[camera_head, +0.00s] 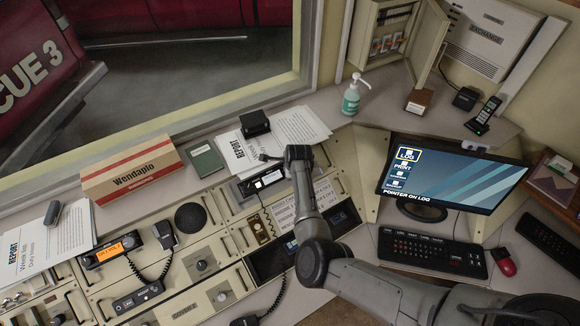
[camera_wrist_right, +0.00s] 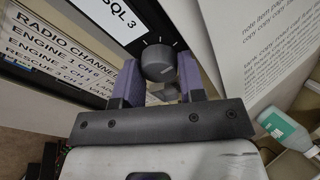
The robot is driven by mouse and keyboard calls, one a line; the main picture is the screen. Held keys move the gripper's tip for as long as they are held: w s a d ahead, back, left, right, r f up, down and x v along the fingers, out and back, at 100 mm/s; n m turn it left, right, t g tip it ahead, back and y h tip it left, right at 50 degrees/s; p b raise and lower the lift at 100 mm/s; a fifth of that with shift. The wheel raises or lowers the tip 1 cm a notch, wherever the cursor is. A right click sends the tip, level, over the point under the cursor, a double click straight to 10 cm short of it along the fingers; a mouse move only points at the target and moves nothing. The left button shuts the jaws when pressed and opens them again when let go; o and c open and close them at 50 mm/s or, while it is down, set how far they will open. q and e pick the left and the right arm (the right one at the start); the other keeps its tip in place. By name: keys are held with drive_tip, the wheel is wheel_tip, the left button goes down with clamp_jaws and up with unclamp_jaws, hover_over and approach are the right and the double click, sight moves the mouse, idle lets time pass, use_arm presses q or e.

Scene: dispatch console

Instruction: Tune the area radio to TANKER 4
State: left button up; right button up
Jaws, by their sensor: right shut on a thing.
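A small radio (camera_head: 262,182) with a lit white display sits in the console's upper middle, partly hidden by my right arm. In the right wrist view its display (camera_wrist_right: 118,22) ends in "SQL 3". A dark round knob (camera_wrist_right: 157,62) with white tick marks around it is between my right gripper's purple pads (camera_wrist_right: 162,84). The right gripper is shut on this knob. A channel card (camera_wrist_right: 50,68) lists "ENGINE 1 CH 6" and other units; the tanker line is cut off. It also lies beside my arm in the head view (camera_head: 328,192). My left gripper is out of view.
Another radio (camera_head: 110,249) with an orange display and a handset (camera_head: 165,235) sits at the left. A black box (camera_head: 255,123) and papers (camera_head: 300,125) lie behind the right gripper. A monitor (camera_head: 450,172) and keyboard (camera_head: 432,253) stand to the right.

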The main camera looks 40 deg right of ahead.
idle(0.3)
drive_tip(key=o, duration=0.9)
drive_tip(key=shift+f+m+b, duration=0.1)
drive_tip(key=shift+m+b, duration=0.3)
drive_tip(key=shift+b, duration=0.15)
drive_tip(key=m+b, duration=0.4)
drive_tip(key=b, duration=0.1)
drive_tip(key=m+y+b, duration=0.1)
drive_tip(key=m+b, duration=0.1)
drive_tip(key=shift+f+m, duration=0.3)
drive_tip(key=shift+m, duration=0.1)
drive_tip(key=w+d+p+v, duration=0.1)
drive_tip(key=p+v, duration=0.1)
drive_tip(key=v, duration=1.3)
drive_tip(key=w+a+r+n+t+y, duration=0.1)
drive_tip(key=r+n, duration=0.3)
drive_tip(key=n, duration=0.4)
drive_tip(key=w+a+r+n+t+y, duration=0.2)
drive_tip(key=w+a+r+n, duration=0.1)
drive_tip(key=n, duration=0.4)
drive_tip(key=w+a+r+n+t+y, duration=0.2)
drive_tip(key=w+a+r+n, duration=0.1)
drive_tip(key=n, duration=0.5)
drive_tip(key=shift+w+a+r+n, duration=0.15)
drive_tip(key=shift+a+r, duration=0.1)
drive_tip(key=shift+r, duration=0.35)
drive_tip(key=shift+a+r+n, duration=0.15)
drive_tip(key=shift+a+r, duration=0.1)
drive_tip(key=shift+r, duration=0.4)
